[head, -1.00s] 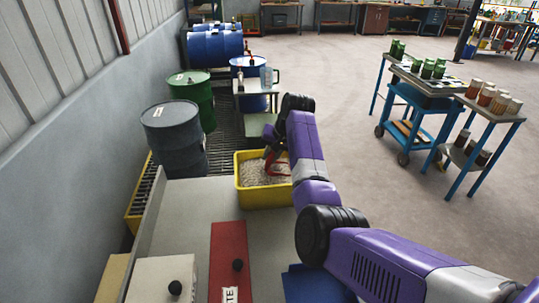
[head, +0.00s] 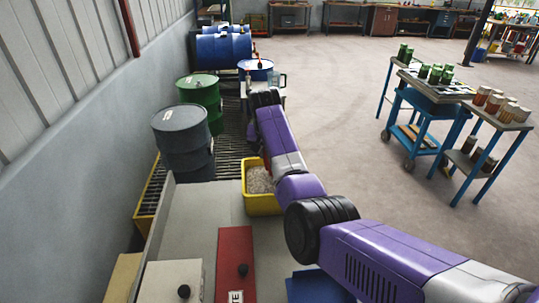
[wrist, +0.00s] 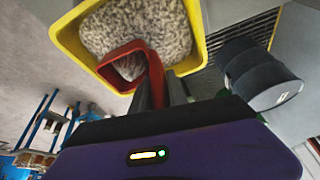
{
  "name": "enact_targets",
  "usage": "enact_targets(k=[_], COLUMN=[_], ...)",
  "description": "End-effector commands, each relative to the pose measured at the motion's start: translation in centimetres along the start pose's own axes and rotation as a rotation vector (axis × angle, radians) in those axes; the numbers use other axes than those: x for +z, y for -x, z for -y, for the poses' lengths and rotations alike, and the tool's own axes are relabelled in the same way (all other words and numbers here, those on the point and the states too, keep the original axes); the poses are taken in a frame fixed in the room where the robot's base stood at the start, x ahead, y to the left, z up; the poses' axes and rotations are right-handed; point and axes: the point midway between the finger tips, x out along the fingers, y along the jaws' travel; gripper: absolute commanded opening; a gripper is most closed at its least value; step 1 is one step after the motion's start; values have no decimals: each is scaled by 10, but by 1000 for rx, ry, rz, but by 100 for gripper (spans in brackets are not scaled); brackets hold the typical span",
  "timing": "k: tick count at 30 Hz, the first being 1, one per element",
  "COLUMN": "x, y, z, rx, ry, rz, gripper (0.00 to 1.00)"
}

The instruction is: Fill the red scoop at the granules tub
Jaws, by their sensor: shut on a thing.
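The yellow granules tub (head: 262,205) stands at the far end of the grey bench, with pale granules (head: 259,180) in it. My arm covers its right part in the head view. In the wrist view the tub's rim (wrist: 68,38) and granules (wrist: 150,28) fill the top. The red scoop (wrist: 155,72) overlaps the tub's near rim in that view, and speckled granules show within its outline. Whether they lie in the scoop or are seen past it, I cannot tell. My gripper (wrist: 158,92) is shut on the scoop's handle.
A dark grey drum (head: 184,140) and a green drum (head: 203,103) stand left of the tub, along the wall. A red box (head: 234,262) and a white box (head: 170,281) sit on the near bench. A blue cart (head: 428,112) stands right, across open floor.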

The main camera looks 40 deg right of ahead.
Motion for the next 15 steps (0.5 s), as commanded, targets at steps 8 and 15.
enact_targets(k=[8, 15], x=[-6, -11], y=[18, 32], z=[7, 12], rx=[27, 27], ry=[11, 11], rz=[-6, -7], gripper=[0, 0])
